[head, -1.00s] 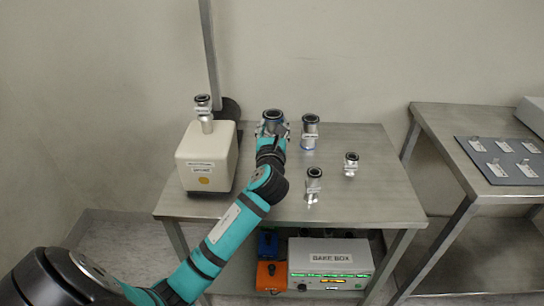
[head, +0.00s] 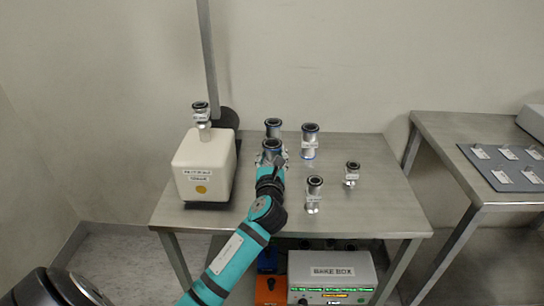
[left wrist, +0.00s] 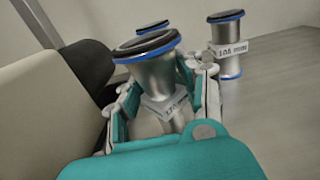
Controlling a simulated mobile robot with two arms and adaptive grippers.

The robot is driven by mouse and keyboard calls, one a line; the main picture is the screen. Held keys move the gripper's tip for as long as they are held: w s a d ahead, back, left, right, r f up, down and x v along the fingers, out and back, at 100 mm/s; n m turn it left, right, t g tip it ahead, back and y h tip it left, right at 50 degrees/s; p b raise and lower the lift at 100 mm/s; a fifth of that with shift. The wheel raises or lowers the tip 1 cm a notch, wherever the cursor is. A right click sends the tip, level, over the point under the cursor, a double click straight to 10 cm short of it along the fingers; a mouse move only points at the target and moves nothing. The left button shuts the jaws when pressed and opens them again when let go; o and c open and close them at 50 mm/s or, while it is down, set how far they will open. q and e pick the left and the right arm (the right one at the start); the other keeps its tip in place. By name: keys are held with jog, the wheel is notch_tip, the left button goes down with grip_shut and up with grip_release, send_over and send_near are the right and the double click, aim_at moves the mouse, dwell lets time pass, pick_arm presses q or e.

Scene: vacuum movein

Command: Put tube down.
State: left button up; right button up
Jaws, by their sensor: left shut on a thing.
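My left gripper (head: 271,158) is over the left part of the steel table (head: 370,215). It is shut on a metal tube (head: 272,145) with a dark top flange and blue ring; in the left wrist view the held tube (left wrist: 152,65) leans slightly, with a white label low between the fingers. Its lower end is hidden, so I cannot tell whether it touches the table. Another tube (head: 273,125) stands just behind it. A labelled tube (head: 310,142) stands to the right, probably the one marked 100 mm (left wrist: 230,55) in the left wrist view. My right gripper is not in view.
Two shorter tubes (head: 314,195) (head: 352,175) stand on the right half of the table. A cream pump-like box (head: 204,165) with a fitting (head: 201,113) on top stands left of the gripper. A bake box (head: 332,273) is below. A second table (head: 450,150) is at right.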

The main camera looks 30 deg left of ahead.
pick_arm(q)
jog(key=shift+f, duration=0.1)
jog(key=o, duration=1.2)
jog(key=shift+o, duration=0.2)
jog(key=shift+s+d, duration=0.15)
jog(key=shift+s, duration=0.1)
jog(key=p+v, duration=0.1)
jog(key=v, duration=1)
jog(key=shift+s+d, duration=0.15)
jog(key=shift+s, duration=0.05)
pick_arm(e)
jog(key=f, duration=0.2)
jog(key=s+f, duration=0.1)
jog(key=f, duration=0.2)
